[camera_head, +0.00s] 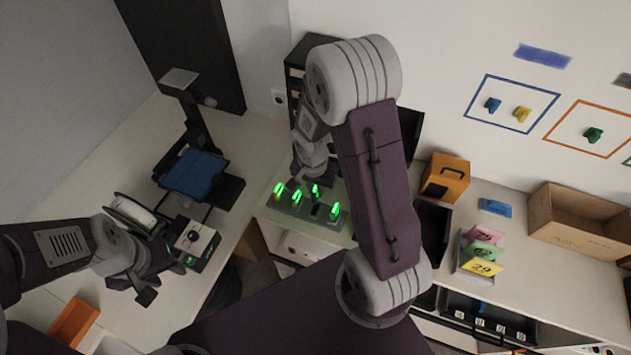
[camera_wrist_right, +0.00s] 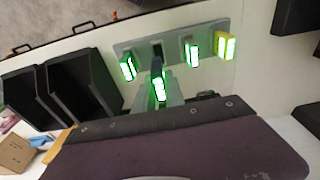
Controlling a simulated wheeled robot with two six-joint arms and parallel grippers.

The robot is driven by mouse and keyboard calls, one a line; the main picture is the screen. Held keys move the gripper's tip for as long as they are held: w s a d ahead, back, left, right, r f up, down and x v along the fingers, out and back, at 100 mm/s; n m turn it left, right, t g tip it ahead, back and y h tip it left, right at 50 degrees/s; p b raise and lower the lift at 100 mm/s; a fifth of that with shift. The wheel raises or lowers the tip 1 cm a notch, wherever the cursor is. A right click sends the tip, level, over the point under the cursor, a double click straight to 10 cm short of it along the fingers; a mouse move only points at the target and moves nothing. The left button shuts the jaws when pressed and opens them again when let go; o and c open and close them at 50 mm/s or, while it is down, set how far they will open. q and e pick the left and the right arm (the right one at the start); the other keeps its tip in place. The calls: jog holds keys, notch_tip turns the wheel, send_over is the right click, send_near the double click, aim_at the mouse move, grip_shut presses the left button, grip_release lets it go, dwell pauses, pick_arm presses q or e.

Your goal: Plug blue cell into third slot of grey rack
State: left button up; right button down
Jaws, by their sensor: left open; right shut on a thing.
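A grey rack (camera_head: 302,212) stands on the counter in the head view. It also shows in the right wrist view (camera_wrist_right: 175,50). Glowing green cells stand in it: a yellow-bodied one (camera_head: 278,190) at the left end, one beside it (camera_head: 296,198) and one at the right end (camera_head: 335,209). My left gripper (camera_head: 134,287) is open and empty, over the left table.
A small black-and-white device (camera_head: 193,240) and a blue-topped stand (camera_head: 192,172) are on the left table. An orange box (camera_head: 446,178), numbered cards (camera_head: 482,252) and an open carton (camera_head: 583,222) stand right of my right arm.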

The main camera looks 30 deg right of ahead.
aim_at(315, 199)
jog(key=shift+w+a+f, duration=0.15)
jog(key=shift+f+b, duration=0.5)
jog(key=shift+b, duration=0.15)
notch_tip(315, 199, down, 4)
jog(key=b, duration=0.3)
jog(key=shift+f+b, duration=0.25)
jog(key=shift+b, duration=0.05)
dwell(0.7)
jog(key=shift+b, duration=0.3)
jog(key=shift+f+b, duration=0.35)
jog(key=shift+b, duration=0.1)
jog(key=shift+f+b, duration=0.55)
jog(key=shift+b, duration=0.2)
dwell(0.8)
